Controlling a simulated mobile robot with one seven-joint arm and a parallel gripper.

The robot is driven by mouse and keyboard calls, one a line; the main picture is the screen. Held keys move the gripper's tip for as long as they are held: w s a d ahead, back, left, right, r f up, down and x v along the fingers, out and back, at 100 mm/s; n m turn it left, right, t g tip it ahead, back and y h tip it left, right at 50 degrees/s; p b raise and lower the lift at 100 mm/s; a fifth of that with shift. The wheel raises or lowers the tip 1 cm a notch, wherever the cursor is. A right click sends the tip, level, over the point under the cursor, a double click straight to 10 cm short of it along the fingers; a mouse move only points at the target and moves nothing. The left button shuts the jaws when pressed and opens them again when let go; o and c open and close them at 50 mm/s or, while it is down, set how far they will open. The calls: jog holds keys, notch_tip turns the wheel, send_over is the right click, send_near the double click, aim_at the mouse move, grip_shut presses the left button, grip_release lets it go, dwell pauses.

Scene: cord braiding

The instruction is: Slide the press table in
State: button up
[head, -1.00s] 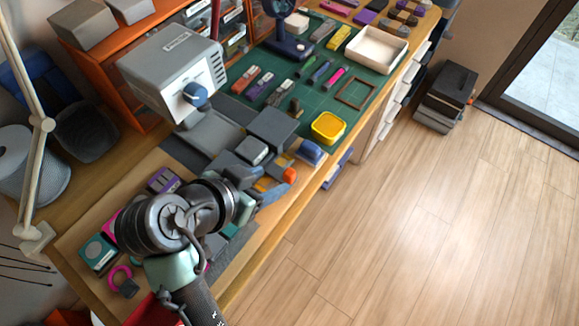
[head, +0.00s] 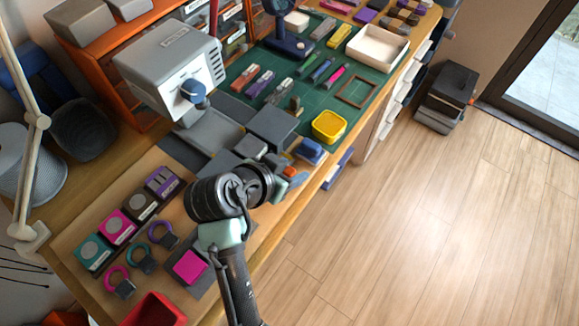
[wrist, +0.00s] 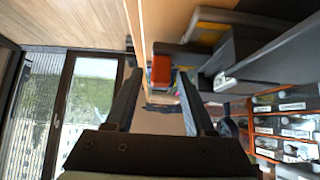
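The press (head: 170,75) is a grey box-shaped machine with a blue-grey knob, at the back left of the bench in the head view. A flat dark grey plate (head: 272,124), which looks like its table, sticks out to the right of the grey bed (head: 212,132). My gripper (wrist: 158,72) is open in the wrist view, with its two fingers apart and nothing held between them. A red-orange block (wrist: 161,70) shows beyond the fingertips; whether it touches them I cannot tell. In the head view my wrist partly hides the gripper and the small parts in front of the plate.
A yellow tub (head: 329,126) stands right of the plate on the green mat (head: 300,95). Several coloured blocks and rings lie at the bench's front left, near a red bin (head: 155,309). The wooden floor (head: 430,230) on the right is clear.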

aim_at(241, 141)
grip_shut()
jog(key=w+a+b, duration=0.1)
jog(key=w+a, duration=0.1)
jog(key=a, duration=0.1)
jog(key=w+a+b, duration=0.1)
jog(key=w+a, duration=0.4)
jog(key=a, duration=0.2)
jog(key=shift+w+b, duration=0.15)
jog(key=shift+b, duration=0.25)
jog(key=shift+o, duration=0.7)
grip_release()
